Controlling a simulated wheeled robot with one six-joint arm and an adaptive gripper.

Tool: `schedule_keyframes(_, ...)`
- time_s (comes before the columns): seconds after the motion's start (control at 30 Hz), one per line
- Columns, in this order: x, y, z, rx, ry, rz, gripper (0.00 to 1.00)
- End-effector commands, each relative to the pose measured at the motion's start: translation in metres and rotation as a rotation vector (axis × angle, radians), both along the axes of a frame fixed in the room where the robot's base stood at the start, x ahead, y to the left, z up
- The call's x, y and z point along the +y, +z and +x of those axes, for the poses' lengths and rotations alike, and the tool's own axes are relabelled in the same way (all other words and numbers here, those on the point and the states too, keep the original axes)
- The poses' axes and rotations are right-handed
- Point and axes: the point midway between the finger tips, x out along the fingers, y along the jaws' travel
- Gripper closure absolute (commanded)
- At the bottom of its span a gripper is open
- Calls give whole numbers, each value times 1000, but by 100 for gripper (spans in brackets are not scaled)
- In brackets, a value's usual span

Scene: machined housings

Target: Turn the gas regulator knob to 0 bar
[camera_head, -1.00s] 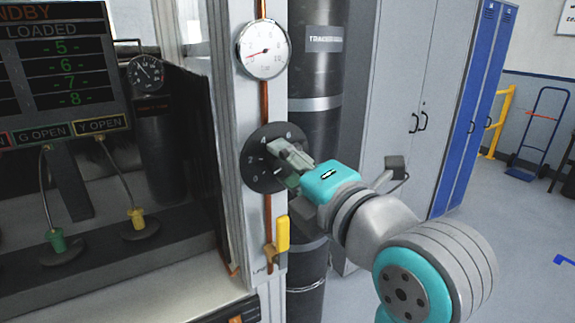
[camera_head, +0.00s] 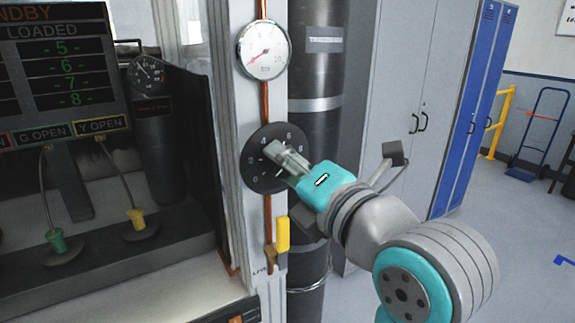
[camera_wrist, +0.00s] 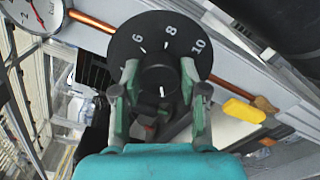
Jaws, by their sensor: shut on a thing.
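The gas regulator has a round black dial plate (camera_head: 258,180) with white numbers on the grey panel post. In the wrist view the dial plate (camera_wrist: 140,40) shows 6, 8 and 10 clearly. My gripper (camera_head: 282,158) is shut on the black knob (camera_wrist: 158,80) at the dial's centre, one finger on each side. A white mark shows on the knob's face in the wrist view. The fingers hide most of the knob in the head view. A round white pressure gauge (camera_head: 263,50) above has a red needle pointing to the lower left, near the low end.
A yellow-handled valve (camera_head: 282,234) sits just below the dial on the copper pipe (camera_head: 268,218). A dark cylinder (camera_head: 314,140) stands close behind on the right. Grey lockers (camera_head: 390,100) stand farther right. An equipment bay with a display (camera_head: 65,65) is at left.

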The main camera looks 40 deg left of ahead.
Motion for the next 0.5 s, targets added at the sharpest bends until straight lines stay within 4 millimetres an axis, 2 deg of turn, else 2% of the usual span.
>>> schedule_keyframes(0.03,0,-2,0,3,0,-5,50)
schedule_keyframes(0.1,0,-2,0,3,1,-4,32)
schedule_keyframes(0.5,-5,0,-1,0,-1,0,32)
